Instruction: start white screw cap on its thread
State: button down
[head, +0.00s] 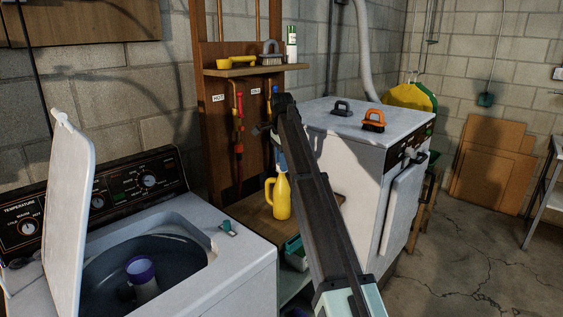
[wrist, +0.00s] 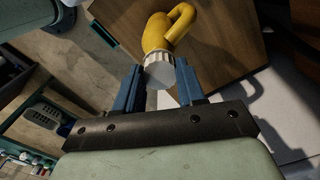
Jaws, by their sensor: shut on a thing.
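The yellow bottle (head: 282,197) with a side handle stands upright on a low wooden shelf between the two machines. In the wrist view the yellow bottle (wrist: 158,34) lies just beyond my fingertips, its handle curving to the upper right. My gripper (wrist: 159,68) has its two blue fingers on either side of the white screw cap (wrist: 160,73), shut on it. The ribbed cap lines up with the bottle's neck; I cannot tell if it touches the thread. In the head view my gripper (head: 280,161) is just above the bottle, and the cap is hidden.
An open top-loading washer (head: 243,269) stands at left with its lid raised. A white dryer (head: 350,150) stands at right, close to my arm, with black and orange objects on top. Pipes with HOT and COLD labels and a small upper shelf (head: 255,70) are behind.

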jog(key=m, duration=0.6)
jog(key=shift+m, duration=0.4)
jog(key=c, duration=1.1)
grip_release()
jog(key=shift+m, duration=0.8)
jog(key=o, duration=0.5)
